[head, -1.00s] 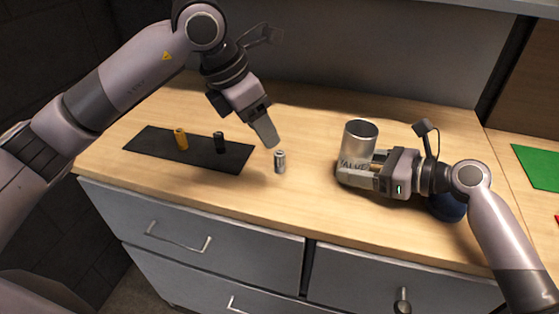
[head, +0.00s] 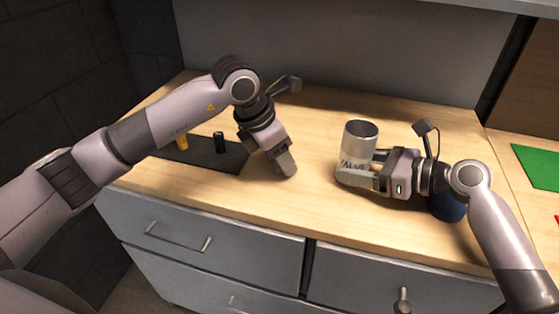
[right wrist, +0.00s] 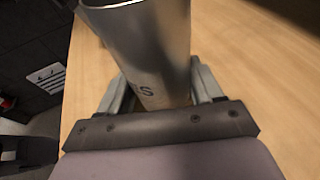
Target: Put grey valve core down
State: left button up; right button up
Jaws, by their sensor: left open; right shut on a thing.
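The grey valve core does not show clearly now; my left gripper (head: 287,168) covers the spot on the wooden counter where it stood. That gripper is open and points down, its fingertips low over the counter right of the dark mat (head: 233,162). I cannot tell whether the fingers touch the core. My right gripper (head: 364,168) is shut on a silver metal can (head: 359,137) with "VALVES" lettering. The can is upright and open at the top, and its wall also fills the upper middle of the right wrist view (right wrist: 150,45).
An orange core (head: 182,142) and a black core (head: 220,142) stand on the dark mat at the left. A dark blue round object (head: 446,207) is partly hidden behind my right arm. Drawers (head: 190,235) lie below the front edge. The counter between the grippers (head: 317,160) is clear.

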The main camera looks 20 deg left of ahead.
pick_arm(q)
grip_shut()
jog(key=shift+r, duration=0.1)
notch_tip(320, 180, up, 10)
jog(key=shift+f, duration=0.1)
dwell(0.4)
